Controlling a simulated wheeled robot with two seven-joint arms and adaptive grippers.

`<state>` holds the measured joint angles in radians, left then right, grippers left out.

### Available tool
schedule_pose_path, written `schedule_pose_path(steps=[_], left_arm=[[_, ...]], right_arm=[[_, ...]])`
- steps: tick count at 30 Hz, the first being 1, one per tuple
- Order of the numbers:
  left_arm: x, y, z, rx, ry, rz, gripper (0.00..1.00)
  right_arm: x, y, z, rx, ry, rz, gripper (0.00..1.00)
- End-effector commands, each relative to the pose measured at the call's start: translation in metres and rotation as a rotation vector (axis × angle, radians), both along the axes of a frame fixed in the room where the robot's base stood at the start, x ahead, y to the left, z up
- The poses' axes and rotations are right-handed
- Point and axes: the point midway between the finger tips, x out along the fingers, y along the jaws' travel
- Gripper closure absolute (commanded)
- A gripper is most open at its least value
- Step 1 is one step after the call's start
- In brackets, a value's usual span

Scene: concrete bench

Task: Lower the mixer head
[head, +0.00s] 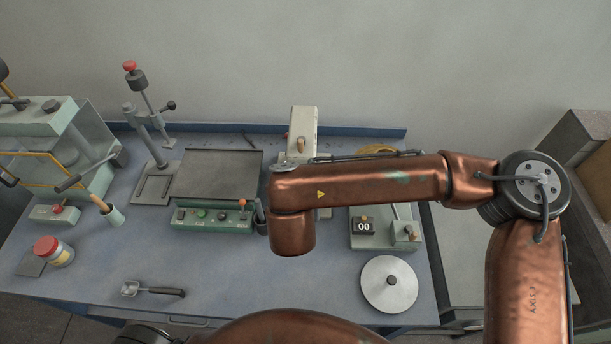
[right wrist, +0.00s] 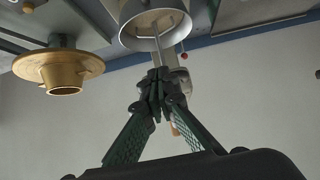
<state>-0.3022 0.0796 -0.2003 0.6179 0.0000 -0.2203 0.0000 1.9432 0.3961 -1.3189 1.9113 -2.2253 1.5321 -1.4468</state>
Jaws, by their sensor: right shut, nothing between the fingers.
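The mixer's cream head (head: 302,122) stands tilted up at the back middle of the bench in the head view, with an orange-brown handle on it. My arm hides the lower part of the mixer. In the right wrist view a round metal bowl (right wrist: 137,38) with a thin rod in it is at the top. Part of the cream mixer (right wrist: 184,82) shows behind my fingers. My right gripper (right wrist: 157,75) is shut and empty, in front of the mixer near the bowl; whether it touches anything is unclear. In the head view my arm hides it. My left gripper is not in view.
A brass flanged piece (right wrist: 62,68) stands beside the bowl. A green control box (head: 213,217), a dark plate (head: 217,174) and a lever stand (head: 152,130) are left of the mixer. A counter box (head: 370,235) and a grey disc (head: 372,285) lie right. The front middle bench is mostly clear.

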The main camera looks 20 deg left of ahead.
Motion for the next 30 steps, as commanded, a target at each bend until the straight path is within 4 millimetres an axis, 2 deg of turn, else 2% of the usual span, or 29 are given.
schedule_pose_path(steps=[14,17,22,23,25,30], left_arm=[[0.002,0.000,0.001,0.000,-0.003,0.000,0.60],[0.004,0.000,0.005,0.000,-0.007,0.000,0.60],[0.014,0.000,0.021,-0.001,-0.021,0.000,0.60],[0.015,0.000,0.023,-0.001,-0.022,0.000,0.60],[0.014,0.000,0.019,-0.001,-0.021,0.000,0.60],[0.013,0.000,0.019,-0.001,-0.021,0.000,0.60]], right_arm=[[0.000,-0.001,0.001,-0.001,0.001,-0.001,1.00],[-0.001,-0.001,0.010,-0.001,-0.001,-0.002,1.00],[-0.005,-0.003,0.044,0.000,-0.005,-0.001,1.00],[-0.008,-0.003,0.048,-0.001,-0.005,0.000,1.00],[-0.027,-0.008,0.041,-0.003,-0.002,0.007,1.00],[-0.063,-0.018,0.042,-0.002,-0.002,0.006,1.00]])
